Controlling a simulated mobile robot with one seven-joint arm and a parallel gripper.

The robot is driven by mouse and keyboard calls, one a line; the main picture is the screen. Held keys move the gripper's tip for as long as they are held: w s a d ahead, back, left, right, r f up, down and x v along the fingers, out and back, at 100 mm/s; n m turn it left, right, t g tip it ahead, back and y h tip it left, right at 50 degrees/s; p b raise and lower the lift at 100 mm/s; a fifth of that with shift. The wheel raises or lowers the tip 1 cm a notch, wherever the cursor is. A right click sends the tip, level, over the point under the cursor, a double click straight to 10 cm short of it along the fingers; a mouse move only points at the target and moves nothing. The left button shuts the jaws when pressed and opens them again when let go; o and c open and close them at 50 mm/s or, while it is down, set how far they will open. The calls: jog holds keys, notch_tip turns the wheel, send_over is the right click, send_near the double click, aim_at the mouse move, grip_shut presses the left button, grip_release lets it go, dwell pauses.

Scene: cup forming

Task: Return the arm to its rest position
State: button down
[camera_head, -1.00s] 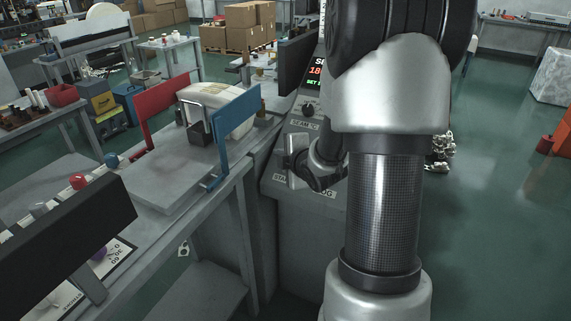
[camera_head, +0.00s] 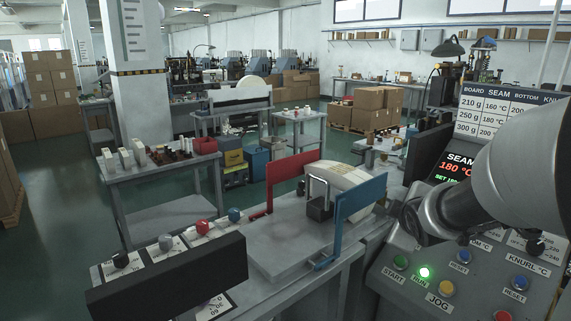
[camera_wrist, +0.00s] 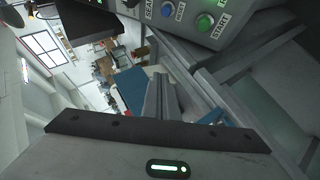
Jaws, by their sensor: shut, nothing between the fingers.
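My arm comes in from the right edge in the head view, its end (camera_head: 428,218) beside the control panel (camera_head: 400,290). The arm hides part of the panel. In the wrist view my gripper (camera_wrist: 162,92) is shut with nothing between its fingers, in open air. The panel with a START button (camera_wrist: 203,22) and a blue button is at the top of the wrist view. In the head view a green RUN button (camera_head: 424,272) is lit and the display (camera_head: 455,168) reads 180 °C.
A red plate (camera_head: 291,179) and a blue plate (camera_head: 358,206) stand on the grey bench (camera_head: 285,245) left of the panel. A long dark box (camera_head: 168,282) is at the front left. Floor (camera_head: 70,235) is clear further left.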

jog(key=s+a+r+m+g, duration=0.1)
jog(key=s+a+r+m, duration=0.35)
jog(key=s+r, duration=0.3)
jog(key=s+a+f+m+g+y, duration=0.1)
jog(key=s+a+f+m+g, duration=0.3)
jog(key=s, duration=0.6)
jog(key=s+a+f+m+g+y, duration=0.1)
jog(key=s+a+f+m, duration=0.3)
jog(key=s, duration=0.6)
notch_tip(320, 180, up, 16)
jog(key=n+p, duration=0.1)
jog(key=p, duration=1.4)
jog(key=shift+w+a+r+p, duration=0.2)
jog(key=shift+a+p, duration=0.1)
jog(key=shift+a, duration=0.15)
